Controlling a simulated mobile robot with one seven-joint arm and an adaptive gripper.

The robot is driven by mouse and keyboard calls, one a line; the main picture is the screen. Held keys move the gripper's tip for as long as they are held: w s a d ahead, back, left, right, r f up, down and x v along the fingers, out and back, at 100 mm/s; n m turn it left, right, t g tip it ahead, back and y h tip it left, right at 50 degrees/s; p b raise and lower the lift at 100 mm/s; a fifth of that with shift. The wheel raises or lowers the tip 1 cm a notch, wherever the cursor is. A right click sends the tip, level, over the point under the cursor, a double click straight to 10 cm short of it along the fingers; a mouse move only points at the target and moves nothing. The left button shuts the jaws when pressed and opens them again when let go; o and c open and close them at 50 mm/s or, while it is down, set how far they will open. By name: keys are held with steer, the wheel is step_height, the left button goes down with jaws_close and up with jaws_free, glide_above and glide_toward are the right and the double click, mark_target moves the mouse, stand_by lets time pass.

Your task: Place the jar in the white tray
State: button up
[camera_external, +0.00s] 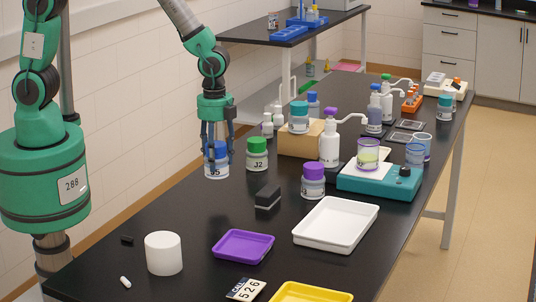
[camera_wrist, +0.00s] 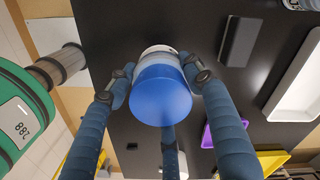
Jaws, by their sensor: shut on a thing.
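A jar with a blue lid and a white label (camera_external: 216,171) stands upright between my fingers near the table's left edge. I cannot tell if its base touches the table. In the wrist view its blue lid (camera_wrist: 161,95) faces the camera. My gripper (camera_external: 217,155) comes from above and is shut on this jar, with fingers on its sides. The white tray (camera_external: 335,223) is an empty, shallow rectangle to the right, apart from the jar. Part of it shows at the right edge of the wrist view (camera_wrist: 296,82).
A green-lidded jar (camera_external: 257,154) stands close right of the held jar. A black block (camera_external: 268,197) and a purple-lidded jar (camera_external: 313,181) lie between it and the white tray. A purple tray (camera_external: 243,246), white cylinder (camera_external: 163,253) and yellow tray (camera_external: 312,293) are in front.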

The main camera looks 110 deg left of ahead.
steer(key=w+d+m+p, duration=0.1)
steer(key=w+d+m, duration=0.1)
steer(key=w, duration=0.8)
steer(key=w+d+f+m+p, duration=0.1)
steer(key=w+d, duration=0.4)
steer(key=w, duration=0.5)
steer(key=shift+f+m+p, duration=0.3)
steer(key=shift+m+p, duration=0.4)
steer(key=shift+d, duration=0.1)
glide_above(326, 226)
steer(key=shift+w+d+f, duration=0.1)
steer(key=shift+w+f, duration=0.05)
steer(key=shift+f, duration=0.55)
steer(key=shift+f, duration=1.8)
